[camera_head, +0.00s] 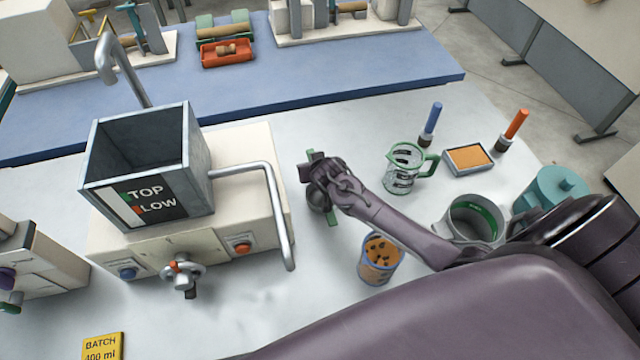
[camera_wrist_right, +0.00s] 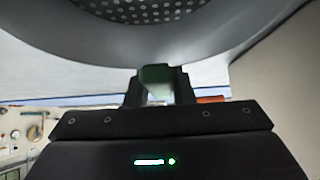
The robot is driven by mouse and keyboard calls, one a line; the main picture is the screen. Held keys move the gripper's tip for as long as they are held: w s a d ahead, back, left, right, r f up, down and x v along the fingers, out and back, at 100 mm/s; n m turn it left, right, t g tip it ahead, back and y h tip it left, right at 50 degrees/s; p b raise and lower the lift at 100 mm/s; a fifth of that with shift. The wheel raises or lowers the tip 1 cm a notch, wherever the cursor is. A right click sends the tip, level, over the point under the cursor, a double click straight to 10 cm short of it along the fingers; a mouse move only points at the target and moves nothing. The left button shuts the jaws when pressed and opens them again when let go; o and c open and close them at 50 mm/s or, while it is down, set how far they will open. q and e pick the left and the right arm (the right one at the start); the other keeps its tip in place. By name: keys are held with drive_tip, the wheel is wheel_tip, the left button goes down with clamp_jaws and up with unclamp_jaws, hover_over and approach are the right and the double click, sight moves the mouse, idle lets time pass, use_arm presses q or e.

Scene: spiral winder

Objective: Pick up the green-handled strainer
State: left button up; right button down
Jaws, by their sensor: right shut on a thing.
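The strainer shows in the right wrist view as a large grey metal bowl (camera_wrist_right: 160,40) with a perforated bottom, close in front of the camera. Its green handle (camera_wrist_right: 156,73) is between the two dark fingers of my right gripper (camera_wrist_right: 158,88), which is shut on it. In the head view my right gripper (camera_head: 325,184) is over the white table, right of the machine with the square hopper. Green parts show beside it there, but the arm hides most of the strainer, and I cannot tell whether it touches the table. My left gripper is not in view.
A machine with an open hopper (camera_head: 145,165) and bent pipe (camera_head: 278,215) stands left of my gripper. Right are a green-handled jug (camera_head: 402,178), an orange-filled cup (camera_head: 378,272), a grey pot (camera_head: 470,230), a teal lidded pot (camera_head: 545,188) and an orange-filled tray (camera_head: 468,172).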

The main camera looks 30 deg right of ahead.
wheel_tip(320, 180, up, 20)
drive_tip(key=b, duration=0.2)
idle(0.4)
